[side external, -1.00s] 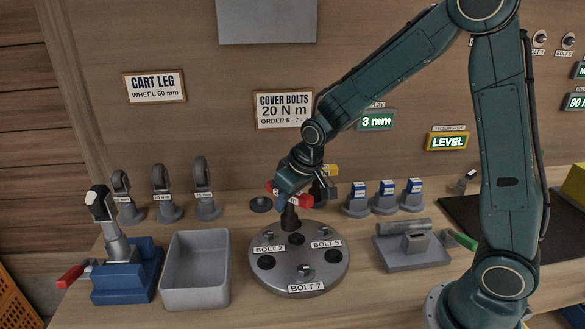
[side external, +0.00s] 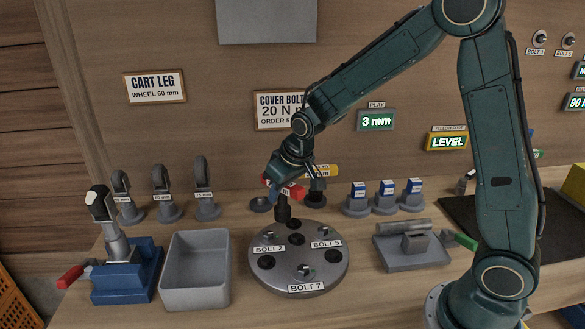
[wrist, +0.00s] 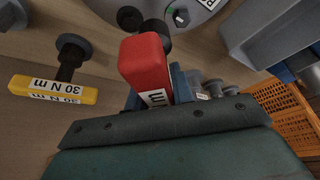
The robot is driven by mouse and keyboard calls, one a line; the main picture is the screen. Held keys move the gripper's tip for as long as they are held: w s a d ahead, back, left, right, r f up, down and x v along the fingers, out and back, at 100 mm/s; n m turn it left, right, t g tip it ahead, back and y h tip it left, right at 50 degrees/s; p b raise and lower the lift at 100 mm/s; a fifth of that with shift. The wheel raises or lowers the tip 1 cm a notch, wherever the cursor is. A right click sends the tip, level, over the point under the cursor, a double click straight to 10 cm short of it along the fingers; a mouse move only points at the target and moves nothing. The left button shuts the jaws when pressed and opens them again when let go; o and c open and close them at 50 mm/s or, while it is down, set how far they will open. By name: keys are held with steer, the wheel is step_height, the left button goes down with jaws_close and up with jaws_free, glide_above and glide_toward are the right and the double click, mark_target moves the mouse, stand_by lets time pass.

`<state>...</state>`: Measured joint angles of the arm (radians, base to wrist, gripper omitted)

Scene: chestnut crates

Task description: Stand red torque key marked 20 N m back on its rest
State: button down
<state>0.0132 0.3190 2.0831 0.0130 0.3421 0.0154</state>
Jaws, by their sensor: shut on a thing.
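The red torque key (side external: 291,190) is in my gripper (side external: 289,183), with its dark shaft (side external: 283,209) pointing down. In the side view it is just behind the round bolt cover (side external: 298,276); whether the shaft tip touches anything is unclear. In the wrist view the red head (wrist: 145,65) fills the middle, with its label partly hidden by my gripper. A low dark round rest (side external: 260,204) stands empty just left of the key. The yellow 30 N m key (side external: 326,170) stands on its own rest (side external: 316,198) to the right, and also shows in the wrist view (wrist: 50,90).
A grey bin (side external: 195,272) and a blue vise (side external: 127,273) stand at the left. Caster wheels (side external: 161,190) line the back left. Blue-topped pieces (side external: 384,198) and a grey fixture (side external: 412,245) are on the right. The wall sign (side external: 282,110) is partly behind my arm.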

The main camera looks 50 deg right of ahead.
steer(key=w+d+r+m, duration=0.1)
steer(key=w+d+r, duration=0.1)
steer(key=w, duration=0.4)
steer(key=w+d+r+m+h, duration=0.1)
steer(key=w+d, duration=0.3)
steer(key=w, duration=0.3)
steer(key=shift+w+d+r+m, duration=0.15)
steer(key=shift+d+r+m, duration=0.05)
steer(key=shift+r+m, duration=0.15)
steer(key=shift+f, duration=0.2)
steer(key=shift+f, duration=2.7)
steer(key=shift+f, duration=1.45)
steer(key=c, duration=1.1)
jaws_free()
steer(key=shift+f, duration=0.1)
steer(key=v, duration=1.4)
steer(key=shift+w, duration=0.15)
